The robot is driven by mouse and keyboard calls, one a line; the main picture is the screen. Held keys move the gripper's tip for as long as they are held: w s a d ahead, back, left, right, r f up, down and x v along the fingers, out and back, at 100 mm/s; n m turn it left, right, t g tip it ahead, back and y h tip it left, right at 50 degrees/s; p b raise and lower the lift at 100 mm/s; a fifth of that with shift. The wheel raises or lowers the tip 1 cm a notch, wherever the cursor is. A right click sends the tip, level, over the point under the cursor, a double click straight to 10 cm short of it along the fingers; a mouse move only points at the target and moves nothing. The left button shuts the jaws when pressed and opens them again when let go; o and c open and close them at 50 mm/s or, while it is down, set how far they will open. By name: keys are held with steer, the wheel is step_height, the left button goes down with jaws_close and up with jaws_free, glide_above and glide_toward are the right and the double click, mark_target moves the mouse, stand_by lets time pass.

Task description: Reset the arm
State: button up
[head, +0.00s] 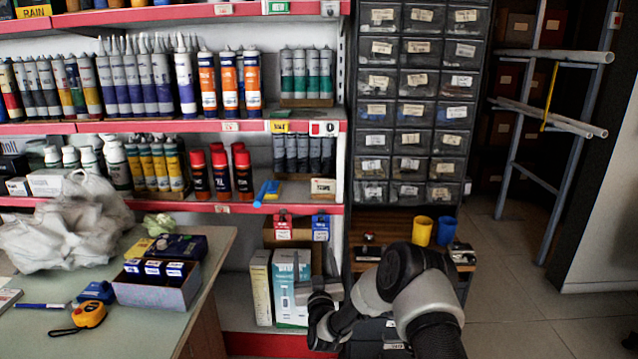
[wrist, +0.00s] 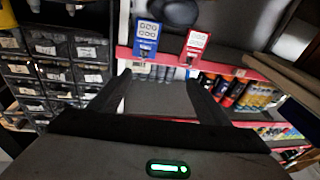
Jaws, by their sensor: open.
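My gripper (head: 314,268) is in front of the lower shelf bay in the head view, with my arm reaching in from the bottom right. In the wrist view my gripper (wrist: 158,80) has its two dark fingers spread apart, with nothing seen between them. A grey surface (wrist: 160,98) shows behind the gap. The blue tag (wrist: 147,35) and red tag (wrist: 195,45) on the shelf edge are beyond the fingertips. The same red tag (head: 283,227) and blue tag (head: 320,228) show above my gripper in the head view.
Boxes (head: 261,290) stand on the low shelf right behind my gripper. A drawer cabinet (head: 414,120) and yellow cup (head: 422,231) are to the right. A counter (head: 130,335) with a small open box (head: 150,290) and tape measure (head: 90,315) is at left. Floor (head: 520,290) is clear at right.

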step_height(320, 180, up, 12)
steer(key=a+n+g+y, duration=0.1)
steer(key=n+g+y, duration=0.1)
steer(key=n+g, duration=0.1)
steer(key=s+d+r+g+h, duration=0.2)
steer(key=s+d+r+g, duration=0.25)
steer(key=s+r, duration=0.6)
steer(key=s+d+m+g+h, duration=0.15)
steer(key=s+d, duration=0.25)
steer(key=s, duration=0.9)
steer(key=s+d+r+m+g, duration=0.1)
steer(key=s+d+m+g, duration=0.2)
steer(key=s, duration=0.9)
steer(key=s+d+m+g+h, duration=0.15)
steer(key=s+d, duration=0.35)
steer(key=s, duration=0.8)
step_height(320, 180, up, 28)
steer(key=p, duration=2.8)
steer(key=shift+s+n+y, duration=0.3)
steer(key=shift+s+n, duration=0.1)
steer(key=shift+g, duration=0.25)
